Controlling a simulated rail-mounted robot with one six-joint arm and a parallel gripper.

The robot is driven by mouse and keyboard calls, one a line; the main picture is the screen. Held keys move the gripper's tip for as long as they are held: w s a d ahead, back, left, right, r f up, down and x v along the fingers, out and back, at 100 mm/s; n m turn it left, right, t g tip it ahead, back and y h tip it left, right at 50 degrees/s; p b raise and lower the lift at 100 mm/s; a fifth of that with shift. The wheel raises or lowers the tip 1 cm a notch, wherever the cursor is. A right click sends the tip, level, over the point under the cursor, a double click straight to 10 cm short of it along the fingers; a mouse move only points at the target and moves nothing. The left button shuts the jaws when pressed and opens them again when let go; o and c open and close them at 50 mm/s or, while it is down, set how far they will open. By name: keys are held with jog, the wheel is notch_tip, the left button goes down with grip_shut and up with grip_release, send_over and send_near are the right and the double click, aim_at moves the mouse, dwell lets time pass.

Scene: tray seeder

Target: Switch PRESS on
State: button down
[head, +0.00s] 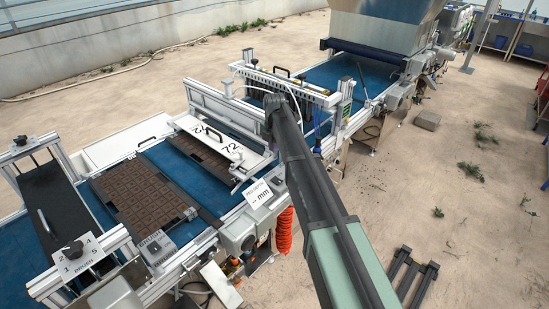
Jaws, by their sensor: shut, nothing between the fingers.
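No switch with a readable PRESS label shows in the head view. A grey box (258,193) at the machine's near side has a small display reading something like "PEG DEPTH -- mm". A lower grey box (237,232) with a round dark part sits just left of it; its marks are too small to read. A small labelled box (154,246) stands on the near rail, its text unclear. My arm reaches in from the lower right, its far end over the machine's middle frame. My gripper cannot be made out; it is hidden behind the arm or outside the picture.
A dark cell tray (138,192) lies on the blue belt (182,174). A white plate marked 72 (222,147) covers another tray. A BRUSH dial (74,251) is at lower left. An orange coiled hose (284,230) hangs by the near side.

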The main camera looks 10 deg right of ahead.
aim_at(277, 180)
notch_tip(277, 180, down, 13)
jog(key=b, duration=1.1)
jog(key=shift+r+b, duration=0.1)
jog(key=shift+b, duration=0.25)
jog(key=shift+w+a+f+b, duration=0.1)
jog(key=shift+f+b, duration=0.4)
jog(key=shift+r, duration=0.2)
jog(key=shift+r+p, duration=0.1)
jog(key=shift+p, duration=0.2)
jog(key=shift+r+p, duration=0.65)
jog(key=shift+r, duration=0.05)
